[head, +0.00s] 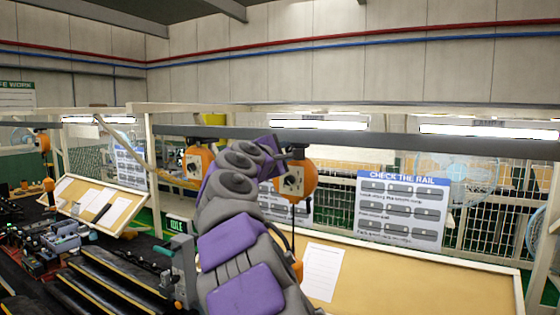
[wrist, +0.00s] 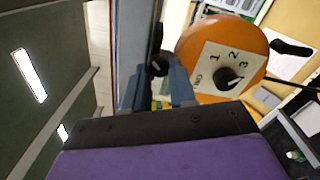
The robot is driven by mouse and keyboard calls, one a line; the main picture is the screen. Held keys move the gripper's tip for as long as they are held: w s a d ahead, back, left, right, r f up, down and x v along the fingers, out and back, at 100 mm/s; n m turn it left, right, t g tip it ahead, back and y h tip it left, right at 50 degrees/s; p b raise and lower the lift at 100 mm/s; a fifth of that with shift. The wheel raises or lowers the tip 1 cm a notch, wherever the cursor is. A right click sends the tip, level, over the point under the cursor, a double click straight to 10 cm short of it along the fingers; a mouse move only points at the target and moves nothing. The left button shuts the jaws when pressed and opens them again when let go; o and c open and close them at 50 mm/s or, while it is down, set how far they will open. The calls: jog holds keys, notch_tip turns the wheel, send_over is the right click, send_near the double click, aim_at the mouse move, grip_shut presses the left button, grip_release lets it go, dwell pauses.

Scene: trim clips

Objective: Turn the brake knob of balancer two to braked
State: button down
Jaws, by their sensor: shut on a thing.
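An orange balancer (head: 298,180) with a pale plate hangs from the rail, beside the end of my purple and grey arm. In the wrist view its round orange body (wrist: 207,38) is close and tilted. Its pale dial plate (wrist: 212,68) carries the marks 1, 2 and 3 and a black dial (wrist: 228,79). My gripper (wrist: 158,72) is left of this plate, its blue-grey fingers closed around a small dark knob (wrist: 157,66). The knob's marking and exact turn cannot be made out. In the head view my arm hides most of the contact. No balancer number is readable.
Another orange balancer (head: 198,160) hangs behind my arm, and one more (head: 43,142) hangs far left. The grey rail (head: 420,146) runs across. A tan sloping board (head: 400,275) lies at right. A cluttered bench (head: 65,235) stands at left.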

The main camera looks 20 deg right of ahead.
jog(key=m+b, duration=0.1)
jog(key=m, duration=0.1)
jog(key=shift+d+f+m+b, duration=0.1)
jog(key=shift+f+m+b, duration=0.05)
jog(key=shift+m+b, duration=0.7)
jog(key=shift+m, duration=0.45)
jog(key=shift+m+b, duration=0.95)
jog(key=shift+m, duration=1.75)
jog(key=c, duration=1.3)
grip_release()
jog(key=o, duration=0.4)
jog(key=shift+w+d, duration=0.25)
jog(key=shift+d, duration=0.05)
jog(key=shift+s, duration=0.2)
jog(key=shift+a, duration=0.1)
